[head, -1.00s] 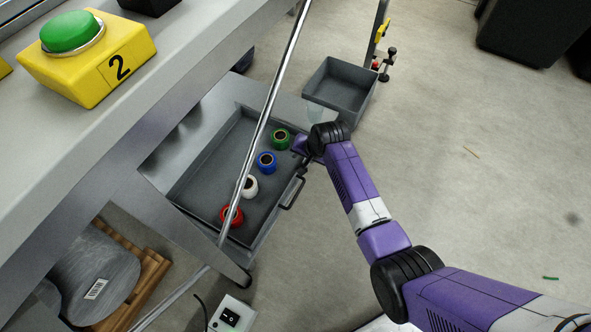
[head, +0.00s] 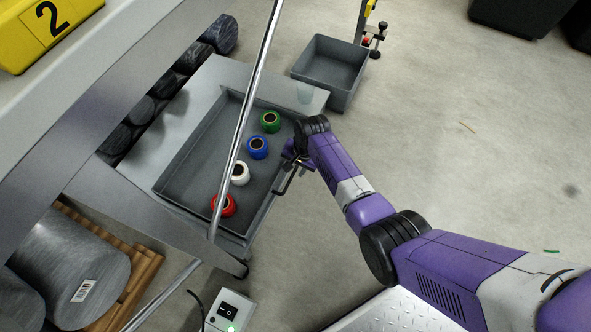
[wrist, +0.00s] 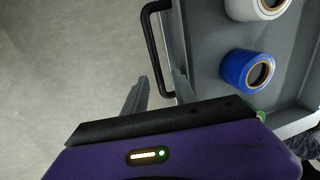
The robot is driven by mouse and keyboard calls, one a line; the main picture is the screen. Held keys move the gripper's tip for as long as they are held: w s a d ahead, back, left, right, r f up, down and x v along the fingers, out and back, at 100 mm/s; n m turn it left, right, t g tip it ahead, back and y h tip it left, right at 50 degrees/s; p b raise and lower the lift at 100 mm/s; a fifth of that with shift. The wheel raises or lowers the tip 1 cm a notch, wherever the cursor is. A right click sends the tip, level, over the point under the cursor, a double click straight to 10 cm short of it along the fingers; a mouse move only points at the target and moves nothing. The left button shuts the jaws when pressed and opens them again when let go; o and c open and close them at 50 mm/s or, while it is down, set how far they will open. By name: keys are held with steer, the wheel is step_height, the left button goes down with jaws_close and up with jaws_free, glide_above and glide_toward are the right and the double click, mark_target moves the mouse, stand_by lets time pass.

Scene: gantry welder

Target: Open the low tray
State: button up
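The low tray (head: 185,190) is a grey shallow drawer under the bench. It stands out from below the bench top, its inside in plain view. In it stand a green spool (head: 270,121), a blue spool (head: 257,147), a white spool (head: 239,173) and a red spool (head: 222,205). A dark bar handle (head: 288,183) is on its right front wall, and it also shows in the wrist view (wrist: 151,45). My gripper (head: 290,160) is at the handle's upper end. In the wrist view one finger stands left of the handle, floor showing between them.
A grey bin (head: 335,75) stands on the floor beyond the tray. A steel bar (head: 245,120) crosses in front of the tray. A switch box (head: 230,312) is at the bottom, and metal cylinders (head: 75,265) lie at left.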

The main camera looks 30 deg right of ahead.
steer(key=shift+f, duration=0.1)
jaws_close()
stand_by(1.4)
